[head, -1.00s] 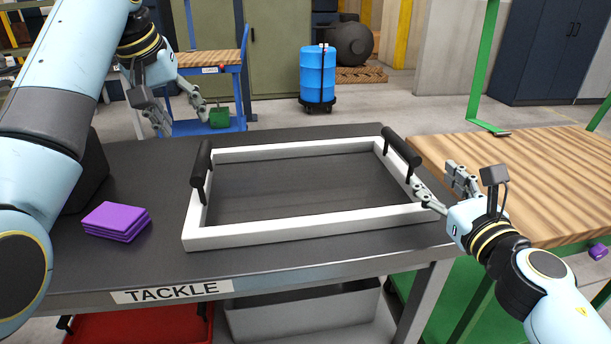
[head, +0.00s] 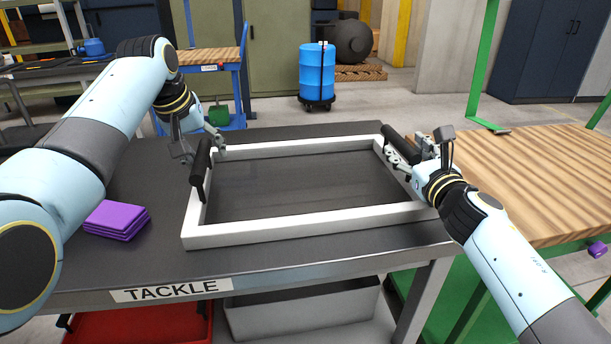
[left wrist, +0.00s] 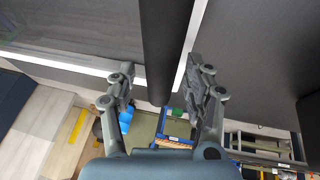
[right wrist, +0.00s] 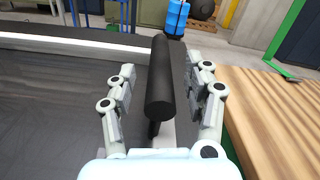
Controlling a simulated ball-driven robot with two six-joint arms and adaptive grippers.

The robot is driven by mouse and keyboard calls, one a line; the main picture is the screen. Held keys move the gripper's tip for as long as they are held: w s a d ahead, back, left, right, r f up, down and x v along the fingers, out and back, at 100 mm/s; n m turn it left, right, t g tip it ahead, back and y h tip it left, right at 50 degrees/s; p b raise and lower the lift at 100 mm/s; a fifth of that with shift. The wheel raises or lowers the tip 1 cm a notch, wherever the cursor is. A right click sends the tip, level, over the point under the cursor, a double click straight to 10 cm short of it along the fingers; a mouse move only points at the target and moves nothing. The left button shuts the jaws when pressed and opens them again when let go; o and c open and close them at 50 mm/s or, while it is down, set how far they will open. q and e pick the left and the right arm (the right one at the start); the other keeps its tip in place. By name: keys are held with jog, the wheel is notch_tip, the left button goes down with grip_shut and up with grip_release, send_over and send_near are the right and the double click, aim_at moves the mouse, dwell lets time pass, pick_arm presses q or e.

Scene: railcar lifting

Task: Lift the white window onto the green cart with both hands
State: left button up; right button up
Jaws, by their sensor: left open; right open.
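The white window (head: 310,231), a flat rectangular frame, lies on the dark tackle table (head: 270,262). It has a black handle on its left side (head: 201,165) and one on its right side (head: 402,146). My left gripper (head: 205,145) is open at the left handle; in the left wrist view the handle (left wrist: 166,50) lies between the spread fingers. My right gripper (head: 415,150) is open at the right handle; in the right wrist view the handle (right wrist: 161,85) stands between the fingers, apart from them. The green cart with a wooden top (head: 530,175) stands to the right.
A stack of purple pads (head: 116,220) lies left of the window. Green posts (head: 482,65) rise from the cart. A red bin (head: 140,325) and a grey bin (head: 305,315) sit below the table. A blue barrel (head: 317,72) stands behind.

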pick_arm(q)
grip_shut()
pick_arm(e)
grip_shut()
pick_arm(q)
jog(key=shift+w+r, duration=0.15)
jog(key=shift+r, duration=0.1)
pick_arm(e)
jog(key=shift+w+r, duration=0.15)
jog(key=shift+r, duration=0.15)
